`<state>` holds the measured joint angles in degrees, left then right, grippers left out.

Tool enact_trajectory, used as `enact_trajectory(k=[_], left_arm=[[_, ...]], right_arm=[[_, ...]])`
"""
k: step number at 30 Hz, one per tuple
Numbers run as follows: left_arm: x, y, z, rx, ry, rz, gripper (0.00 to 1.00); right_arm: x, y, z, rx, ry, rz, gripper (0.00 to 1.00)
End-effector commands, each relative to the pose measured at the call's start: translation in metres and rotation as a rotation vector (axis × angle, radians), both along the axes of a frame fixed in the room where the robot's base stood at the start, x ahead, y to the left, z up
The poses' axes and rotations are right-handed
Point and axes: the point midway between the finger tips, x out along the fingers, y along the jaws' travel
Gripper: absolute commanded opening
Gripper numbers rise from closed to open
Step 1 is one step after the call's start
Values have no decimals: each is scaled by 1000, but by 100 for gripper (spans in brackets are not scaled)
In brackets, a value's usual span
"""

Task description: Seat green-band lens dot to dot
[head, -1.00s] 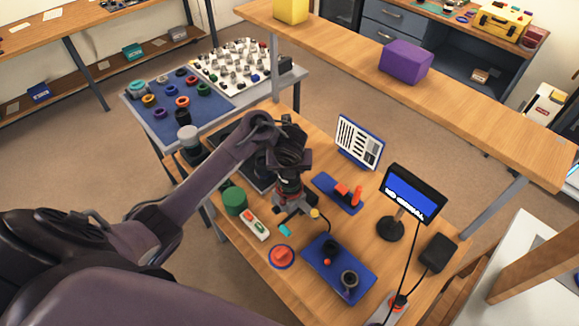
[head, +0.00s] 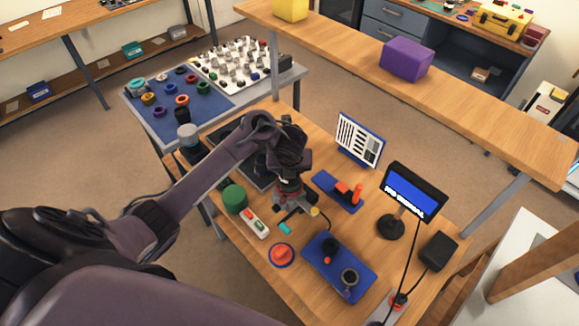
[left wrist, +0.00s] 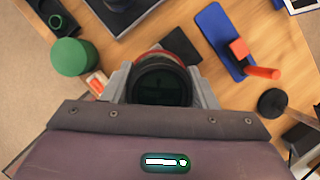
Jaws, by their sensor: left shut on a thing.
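My left gripper (head: 289,205) is over the middle of the wooden workbench, pointing down. In the left wrist view its fingers (left wrist: 163,88) are closed on both sides of a dark, round lens part (left wrist: 162,82). My right gripper is not in view.
A green cylinder (head: 234,199) and a small box with buttons (head: 255,224) stand left of the gripper. A red button (head: 281,254) and a blue tray (head: 321,277) are in front. A blue stand with red parts (head: 338,193), a screen (head: 413,193) and a chart (head: 359,141) are to the right.

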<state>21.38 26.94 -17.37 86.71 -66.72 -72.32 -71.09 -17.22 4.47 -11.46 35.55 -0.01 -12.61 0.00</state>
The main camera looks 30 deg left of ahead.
Motion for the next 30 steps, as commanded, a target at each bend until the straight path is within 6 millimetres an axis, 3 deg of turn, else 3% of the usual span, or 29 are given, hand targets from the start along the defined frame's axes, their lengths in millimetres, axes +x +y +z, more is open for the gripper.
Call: enact_trajectory(k=[25, 26, 30], left_arm=[[1, 0, -3, -1, -3, 0, 20], [1, 0, -3, -1, -3, 0, 56], [1, 0, -3, -1, -1, 1, 75]], right_arm=[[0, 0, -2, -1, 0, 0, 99], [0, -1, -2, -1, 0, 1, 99], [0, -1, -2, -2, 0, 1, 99]])
